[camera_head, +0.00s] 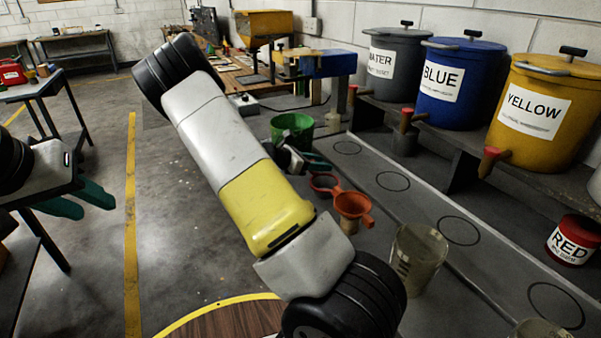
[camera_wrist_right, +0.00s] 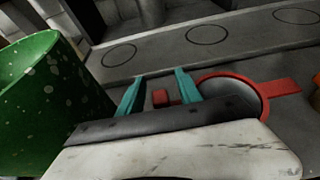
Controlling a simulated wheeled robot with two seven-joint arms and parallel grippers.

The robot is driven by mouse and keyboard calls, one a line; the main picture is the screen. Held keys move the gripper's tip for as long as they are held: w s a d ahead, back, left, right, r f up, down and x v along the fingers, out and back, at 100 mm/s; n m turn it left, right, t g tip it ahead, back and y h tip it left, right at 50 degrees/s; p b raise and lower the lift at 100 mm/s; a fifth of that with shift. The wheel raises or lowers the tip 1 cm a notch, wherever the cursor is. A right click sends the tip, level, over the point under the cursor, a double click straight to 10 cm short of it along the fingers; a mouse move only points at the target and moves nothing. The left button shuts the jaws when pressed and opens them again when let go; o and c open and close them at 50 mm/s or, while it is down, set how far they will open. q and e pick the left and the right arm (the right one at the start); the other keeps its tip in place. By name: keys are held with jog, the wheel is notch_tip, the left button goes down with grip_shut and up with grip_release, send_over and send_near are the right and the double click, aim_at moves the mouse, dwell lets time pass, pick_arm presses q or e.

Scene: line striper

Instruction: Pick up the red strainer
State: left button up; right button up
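The red strainer (camera_head: 313,186) lies on the grey bench, partly hidden by my right arm in the head view. In the right wrist view its red rim (camera_wrist_right: 266,104) and dark mesh are right of my fingers, with a handle pointing right. A small red tab, seemingly the strainer's, shows between the fingers. My right gripper (camera_head: 322,163) is open beside the strainer; its two teal fingers (camera_wrist_right: 158,84) stand apart and I cannot tell whether they touch the tab. My left gripper (camera_head: 98,208) is open and empty at the far left, away from the bench.
A green bucket (camera_head: 292,124) stands close beside my right gripper. An orange funnel (camera_head: 353,205) and a translucent beaker (camera_head: 418,255) stand nearby. Blue (camera_head: 462,80) and yellow (camera_head: 540,110) paint drums line the raised shelf. The bench strip with drawn circles is mostly clear.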

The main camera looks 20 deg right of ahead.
grip_shut()
jog(key=shift+r, duration=0.1)
jog(key=shift+r, duration=0.3)
jog(key=s+a, duration=0.1)
jog(key=a, duration=1.7)
jog(key=shift+s+r, duration=0.2)
jog(key=shift+r, duration=0.15)
